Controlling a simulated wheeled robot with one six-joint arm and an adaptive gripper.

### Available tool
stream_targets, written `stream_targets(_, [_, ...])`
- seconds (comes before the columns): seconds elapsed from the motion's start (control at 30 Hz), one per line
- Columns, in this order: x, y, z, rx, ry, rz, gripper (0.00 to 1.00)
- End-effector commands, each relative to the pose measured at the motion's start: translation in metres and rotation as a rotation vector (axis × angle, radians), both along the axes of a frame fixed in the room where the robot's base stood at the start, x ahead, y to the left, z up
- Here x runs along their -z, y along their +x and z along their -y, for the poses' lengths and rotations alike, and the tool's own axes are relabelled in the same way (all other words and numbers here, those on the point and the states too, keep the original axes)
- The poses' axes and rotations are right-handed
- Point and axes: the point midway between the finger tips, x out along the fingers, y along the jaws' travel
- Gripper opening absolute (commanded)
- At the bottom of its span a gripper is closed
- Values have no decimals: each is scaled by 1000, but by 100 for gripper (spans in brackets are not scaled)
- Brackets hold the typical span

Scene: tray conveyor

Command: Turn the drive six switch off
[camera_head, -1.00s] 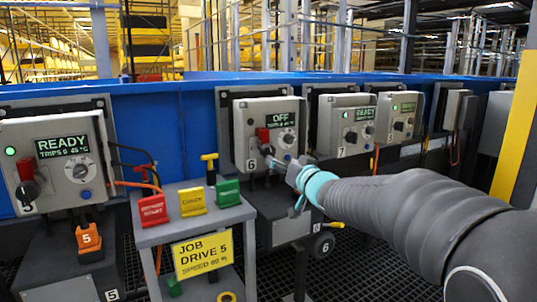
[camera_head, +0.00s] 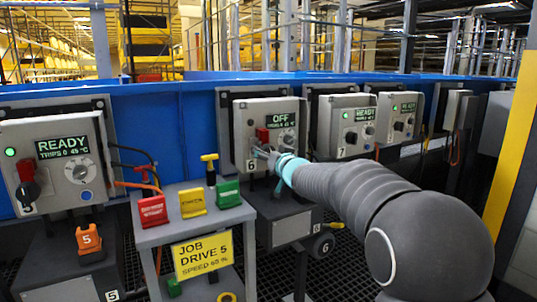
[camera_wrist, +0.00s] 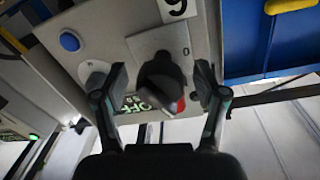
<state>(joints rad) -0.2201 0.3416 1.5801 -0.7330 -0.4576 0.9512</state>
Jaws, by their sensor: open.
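The drive six control box (camera_head: 243,112) is a grey panel with the number 6 at its lower left. Its screen (camera_head: 283,120) reads OFF, and a dial sits below it. The screen shows upside down in the wrist view (camera_wrist: 136,104). My gripper (camera_head: 262,152) is at the lower part of the panel and hides most of the switch in the head view. In the wrist view my open gripper (camera_wrist: 162,76) has one finger on each side of the black switch knob (camera_wrist: 160,68), with gaps beside it. A red part (camera_head: 263,134) sits above the knob.
A blue button (camera_wrist: 69,41) and a pale dial (camera_wrist: 95,75) lie beside the left finger in the wrist view. The drive 5 box (camera_head: 50,165) reads READY at left. Boxes 7 (camera_head: 336,148) and 8 stand at right. A grey stand (camera_head: 190,228) carries coloured tags.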

Motion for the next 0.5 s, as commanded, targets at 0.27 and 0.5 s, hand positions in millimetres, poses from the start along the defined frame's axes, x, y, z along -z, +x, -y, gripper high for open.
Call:
stream_targets(0.27, [0,0,0,0,0,0,14])
stream_targets(0.5, [0,0,1,0,-9,6,11])
